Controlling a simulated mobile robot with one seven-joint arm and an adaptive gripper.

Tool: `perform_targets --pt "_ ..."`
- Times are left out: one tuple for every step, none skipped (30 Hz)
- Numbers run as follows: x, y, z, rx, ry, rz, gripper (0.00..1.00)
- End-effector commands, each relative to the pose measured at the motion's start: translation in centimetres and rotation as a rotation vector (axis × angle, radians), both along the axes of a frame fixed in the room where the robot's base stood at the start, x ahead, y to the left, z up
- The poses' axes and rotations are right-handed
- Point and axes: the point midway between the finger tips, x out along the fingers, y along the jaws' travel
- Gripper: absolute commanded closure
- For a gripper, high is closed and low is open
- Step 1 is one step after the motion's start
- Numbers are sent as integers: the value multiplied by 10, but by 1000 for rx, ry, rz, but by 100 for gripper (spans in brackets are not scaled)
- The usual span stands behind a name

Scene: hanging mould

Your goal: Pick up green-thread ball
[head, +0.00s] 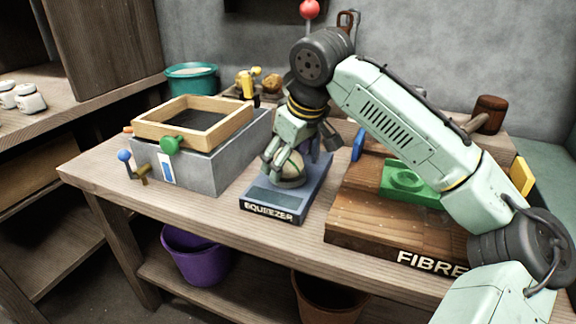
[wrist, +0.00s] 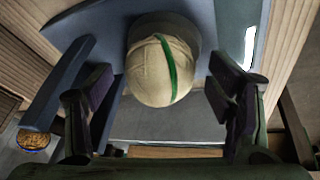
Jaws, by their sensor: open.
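The green-thread ball is a pale, cloth-like ball (wrist: 158,62) with one green band across it, in the upper middle of the wrist view. In the head view the ball (head: 288,168) sits on the blue squeezer stand (head: 262,208), partly hidden by my gripper. My gripper (head: 286,160) points down at the ball. In the wrist view its two dark fingers (wrist: 165,112) are apart, one on each side of the ball's lower part, with gaps showing. Whether the ball rests in a cup on the stand is hard to tell.
A grey box (head: 205,165) with a wooden frame (head: 235,122) on top stands left of the squeezer. A wooden FIBRE block (head: 365,215) with a green mould piece (head: 410,190) stands to the right. A purple bucket (head: 196,258) is below the bench.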

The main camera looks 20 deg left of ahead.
Motion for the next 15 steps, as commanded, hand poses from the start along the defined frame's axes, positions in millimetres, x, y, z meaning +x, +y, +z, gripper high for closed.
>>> perform_targets --pt "0 0 -1 0 0 0 25" --pt "1 1 -2 0 0 0 25" --pt "1 1 -2 0 0 0 25" --pt "1 1 -2 0 0 0 25" --pt "1 1 -2 1 0 0 25" --pt "1 1 -2 0 0 0 25" --pt "1 1 -2 0 0 0 25" --pt "1 1 -2 0 0 0 27" --pt "0 1 -2 0 0 0 30" --pt "0 1 -2 0 0 0 32" --pt "0 1 -2 0 0 0 34" --pt "0 1 -2 0 0 0 37" --pt "0 1 -2 0 0 0 39" --pt "0 1 -1 0 0 0 41" --pt "0 1 -1 0 0 0 43"
